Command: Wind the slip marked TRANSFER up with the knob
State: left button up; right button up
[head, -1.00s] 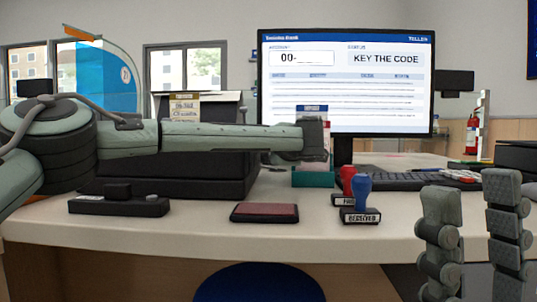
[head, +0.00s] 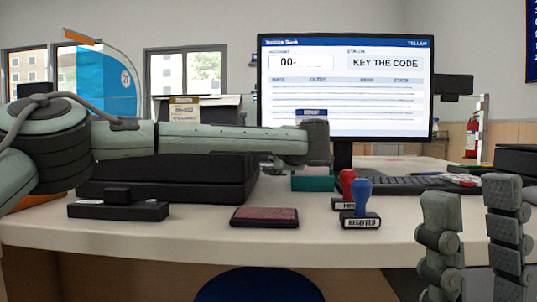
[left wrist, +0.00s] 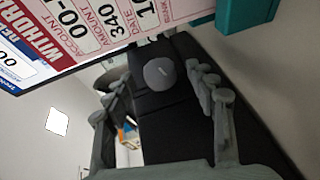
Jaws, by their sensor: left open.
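A slip with a yellowish header (head: 184,109) stands up from the top of the black machine (head: 222,176), behind my left arm; its print is too blurred to read now. My right gripper (head: 472,188) is open and empty at the lower right.
A WITHDRAWAL slip (left wrist: 95,30) stands in a teal holder (head: 313,183), close to my left gripper. Two stamps (head: 361,205), a red ink pad (head: 264,217) and a black block (head: 118,209) sit along the counter front. The monitor (head: 345,85) reads KEY THE CODE.

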pick_arm(q)
jog(key=v, duration=1)
